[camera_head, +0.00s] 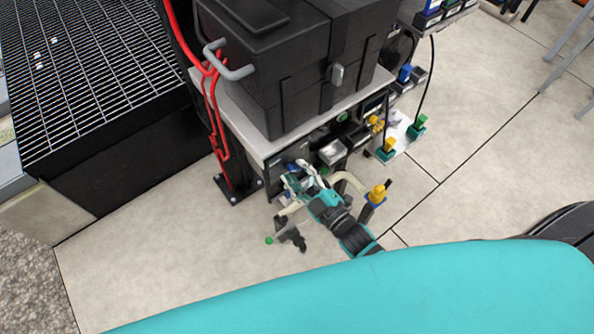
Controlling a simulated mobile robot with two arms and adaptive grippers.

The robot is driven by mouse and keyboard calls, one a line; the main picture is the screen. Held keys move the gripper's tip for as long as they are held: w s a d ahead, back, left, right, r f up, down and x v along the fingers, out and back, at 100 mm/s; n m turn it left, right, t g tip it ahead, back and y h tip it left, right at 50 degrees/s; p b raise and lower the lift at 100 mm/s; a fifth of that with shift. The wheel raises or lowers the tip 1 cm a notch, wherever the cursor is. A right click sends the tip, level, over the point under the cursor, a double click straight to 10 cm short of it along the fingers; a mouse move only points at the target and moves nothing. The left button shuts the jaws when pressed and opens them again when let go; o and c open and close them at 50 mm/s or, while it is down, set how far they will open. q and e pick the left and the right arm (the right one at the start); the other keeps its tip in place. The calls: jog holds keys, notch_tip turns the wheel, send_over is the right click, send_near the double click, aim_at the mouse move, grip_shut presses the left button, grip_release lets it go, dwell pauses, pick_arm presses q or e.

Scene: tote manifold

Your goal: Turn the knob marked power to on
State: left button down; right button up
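My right gripper (297,178) is teal, dark and pale and reaches under the front edge of a white-topped stand (262,146). It is close to the small devices and fittings there; its fingertips blend with them, so I cannot tell whether it is open or whether it touches anything. The knob marked power cannot be made out, as labels are too small to read and the gripper covers part of the area. My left gripper is not seen.
A large black case (300,75) stands on the stand. Red hoses (213,100) hang at its left. A yellow-topped fitting (377,193) is beside my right arm; yellow and green fittings (388,147) are further right. A black grated platform (95,85) is left. Floor is clear at lower left.

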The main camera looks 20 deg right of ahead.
jog(key=shift+w+a, duration=0.1)
jog(key=shift+w, duration=0.15)
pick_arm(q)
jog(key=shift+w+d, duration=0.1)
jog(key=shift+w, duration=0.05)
pick_arm(e)
grip_shut()
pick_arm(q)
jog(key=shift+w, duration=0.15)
